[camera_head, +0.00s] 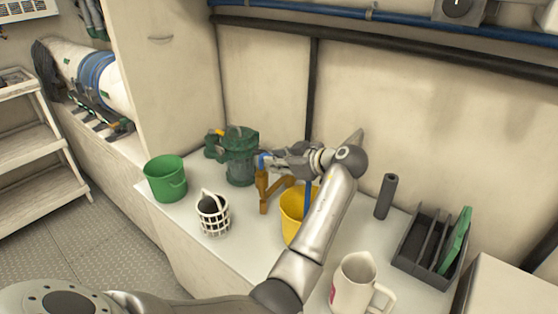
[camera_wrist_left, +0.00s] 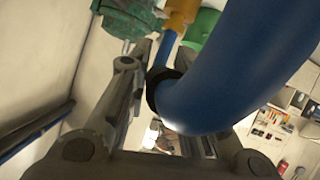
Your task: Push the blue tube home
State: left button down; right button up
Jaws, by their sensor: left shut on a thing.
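My left gripper (camera_head: 272,161) is shut on the blue tube (camera_head: 264,160), just right of the green strainer body (camera_head: 240,155) on the white counter. The blue tube (camera_wrist_left: 240,70) fills much of the left wrist view, with a black ring (camera_wrist_left: 158,90) around it between the fingers. A narrower blue length runs from the ring to an orange-yellow fitting (camera_wrist_left: 180,14) by the green body (camera_wrist_left: 128,18). I cannot tell how far the tube sits on the fitting. A lower run of tube hangs down by the yellow bucket (camera_head: 292,212). My right gripper is not in view.
An orange-brown stand (camera_head: 265,190) is below the gripper. A green bucket (camera_head: 166,180) and white basket (camera_head: 213,214) stand left. A pitcher (camera_head: 354,284), dark cylinder (camera_head: 386,196) and dark rack (camera_head: 425,245) stand right. The wall is close behind.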

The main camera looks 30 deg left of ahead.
pick_arm(q)
jog(key=shift+a+f+b, duration=0.1)
jog(key=shift+f+b, duration=0.2)
jog(key=shift+f, duration=0.1)
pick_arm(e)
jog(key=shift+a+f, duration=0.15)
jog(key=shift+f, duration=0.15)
pick_arm(q)
jog(key=c, duration=1.2)
grip_release()
jog(key=shift+c, duration=0.2)
jog(key=v, duration=0.7)
jog(key=shift+s, duration=0.1)
jog(key=shift+d+r, duration=0.15)
jog(key=shift+d, duration=0.3)
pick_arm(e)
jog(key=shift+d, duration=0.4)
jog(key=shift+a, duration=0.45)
